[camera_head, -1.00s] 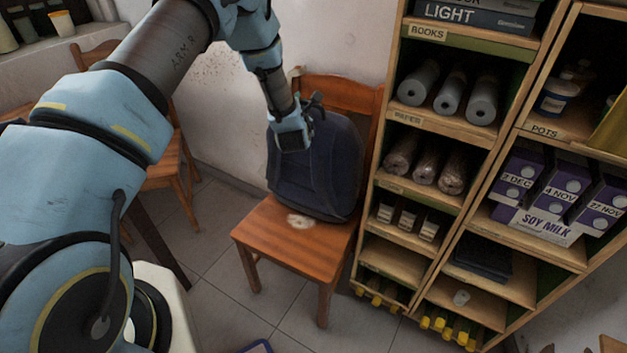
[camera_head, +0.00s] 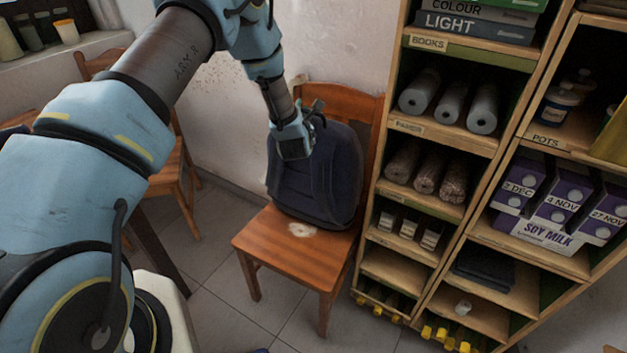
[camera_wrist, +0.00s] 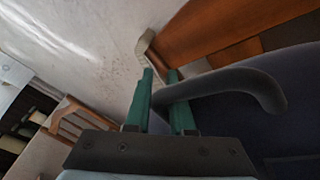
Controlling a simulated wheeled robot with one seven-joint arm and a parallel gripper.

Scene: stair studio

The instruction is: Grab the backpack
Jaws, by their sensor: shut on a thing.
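The dark blue backpack (camera_head: 330,175) stands upright on the seat of a wooden chair (camera_head: 290,258), leaning against its backrest. My gripper (camera_head: 312,112) is at the top of the backpack, coming from the upper left. In the wrist view my green fingers (camera_wrist: 160,92) are shut on the backpack's dark top handle (camera_wrist: 235,84), which loops out to the right. The backpack's body (camera_wrist: 295,120) fills the right side of that view. The chair's backrest (camera_wrist: 235,25) shows behind it.
A tall wooden shelf unit (camera_head: 408,128) with paper rolls, pots and soy milk cartons stands close on the right of the chair. Another wooden chair (camera_head: 170,165) is on the left. The white wall (camera_head: 235,110) is behind. Tiled floor (camera_head: 215,290) is clear in front.

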